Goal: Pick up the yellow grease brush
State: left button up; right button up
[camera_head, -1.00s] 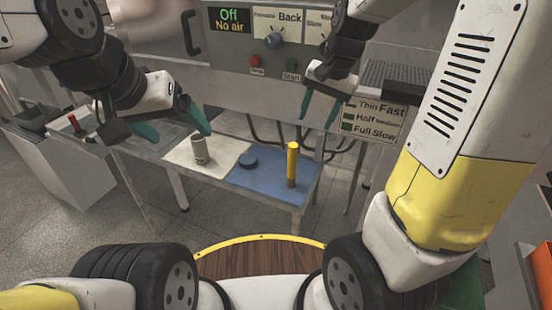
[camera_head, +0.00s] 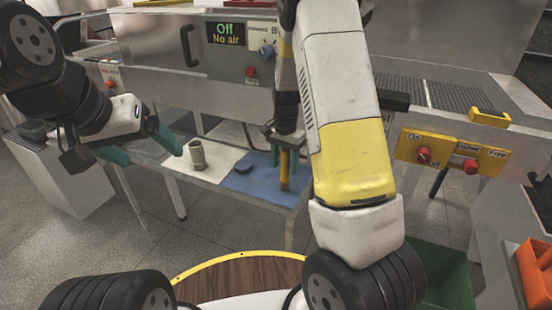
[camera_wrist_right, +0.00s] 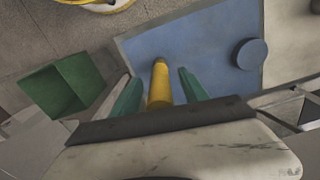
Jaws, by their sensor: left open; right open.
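The yellow grease brush (camera_head: 284,172) stands upright on the blue mat (camera_head: 262,188) in the head view. My right gripper (camera_head: 288,160) is over it from above, open, with its fingers on either side of the brush. In the right wrist view the brush (camera_wrist_right: 160,86) lies between the two green fingers (camera_wrist_right: 160,92), with a visible gap on both sides. My left gripper (camera_head: 152,150) is open and empty, left of the grey cup. My right arm hides part of the table's right side in the head view.
A grey cup (camera_head: 197,155) stands on the pale mat (camera_head: 180,165), and a dark blue round lid (camera_head: 243,166) lies on the blue mat near the brush. The filler machine (camera_head: 225,62) stands behind the table. A green bin (camera_head: 440,270) is at lower right.

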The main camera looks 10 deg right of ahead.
notch_tip(320, 180, down, 2)
jog(key=shift+f, duration=0.1)
grip_shut()
dwell(0.4)
jog(key=shift+r, duration=0.55)
notch_tip(320, 180, up, 3)
jog(key=shift+s+f, duration=0.1)
jog(key=shift+s, duration=0.05)
jog(key=s+a, duration=0.2)
jog(key=s, duration=0.5)
jog(key=s+a+r, duration=0.1)
jog(key=s+a, duration=0.1)
jog(key=s, duration=0.6)
jog(key=shift+a+r, duration=0.15)
jog(key=shift+a, duration=0.2)
